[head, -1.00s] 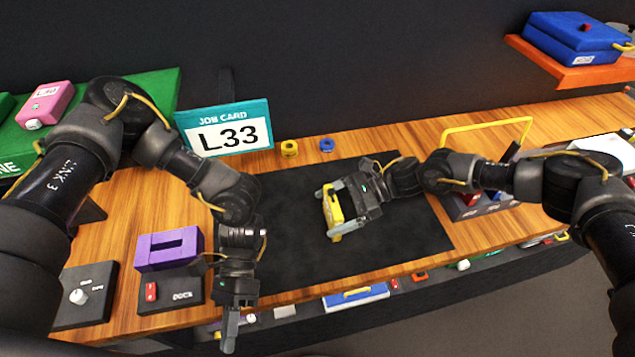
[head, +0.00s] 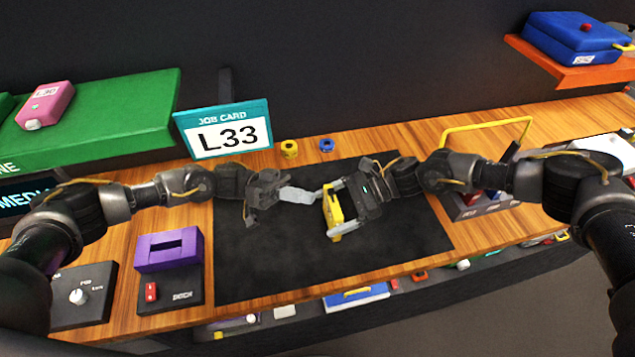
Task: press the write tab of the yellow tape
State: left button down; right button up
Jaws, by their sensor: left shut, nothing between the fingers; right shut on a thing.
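The yellow tape (head: 333,212) is held upright a little above the black mat (head: 280,262), near its middle. My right gripper (head: 342,208) is shut on it from the right. My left gripper (head: 312,196) is shut and empty, its fingers pointing right at the tape's left face. Its fingertips are at or very close to the tape's upper left part; I cannot tell whether they touch. The write tab is too small to make out.
A job card (head: 226,131) reading L33 stands behind the mat. A purple dock (head: 169,250) is at the left front. A yellow handle (head: 487,125) rises at the right.

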jog(key=shift+a, duration=0.1)
pick_arm(q)
jog(key=w+a+f+n+t, duration=0.1)
jog(key=w+a+n+t, duration=0.2)
jog(key=n, duration=0.5)
jog(key=w+a+f+n+t+y, duration=0.1)
jog(key=w+a+n+t, duration=0.3)
jog(key=n, duration=0.4)
jog(key=shift+w+a+f, duration=0.6)
jog(key=shift+w+f, duration=0.1)
jog(key=shift+w, duration=0.55)
